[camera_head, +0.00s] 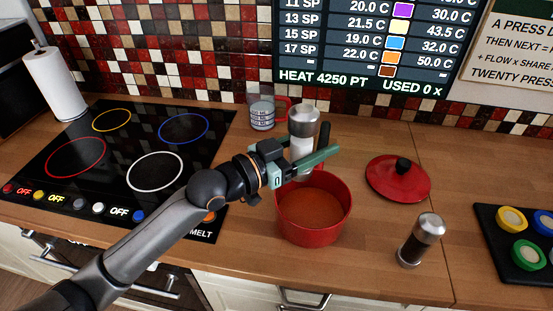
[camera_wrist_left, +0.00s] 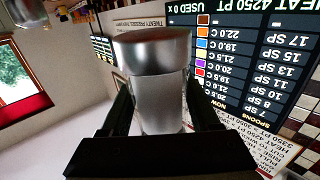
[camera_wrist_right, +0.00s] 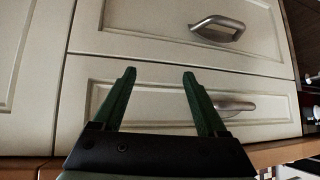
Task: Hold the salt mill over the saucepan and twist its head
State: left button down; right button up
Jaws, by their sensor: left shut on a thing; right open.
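My left gripper (camera_head: 304,160) is shut on the salt mill (camera_head: 304,126), a white-bodied mill with a silver head. The mill is upright and sits over the back part of the saucepan in the head view. In the left wrist view the salt mill (camera_wrist_left: 160,95) stands between the two fingers, with its silver head beyond the fingertips. The red saucepan (camera_head: 318,230) stands on the counter with orange-red contents. My right gripper (camera_wrist_right: 160,85) is open and empty in front of cream drawers; it is not in the head view.
A dark pepper mill (camera_head: 421,240) stands right of the saucepan. A red lid (camera_head: 398,178) lies behind it. A measuring jug (camera_head: 262,112) is at the back. The hob (camera_head: 105,160) is left, a black tray (camera_head: 510,262) with coloured pots right. Drawer handles (camera_wrist_right: 216,28) stick out near the right gripper.

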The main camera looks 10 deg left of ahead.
pick_arm(q)
jog(key=shift+m+g+h, duration=0.3)
jog(key=d, duration=0.1)
jog(key=d+r, duration=0.2)
jog(key=shift+w+d, duration=0.3)
jog(key=shift+w, duration=0.1)
jog(key=shift+r, duration=0.1)
notch_tip(320, 180, down, 7)
jog(key=shift+r, duration=0.2)
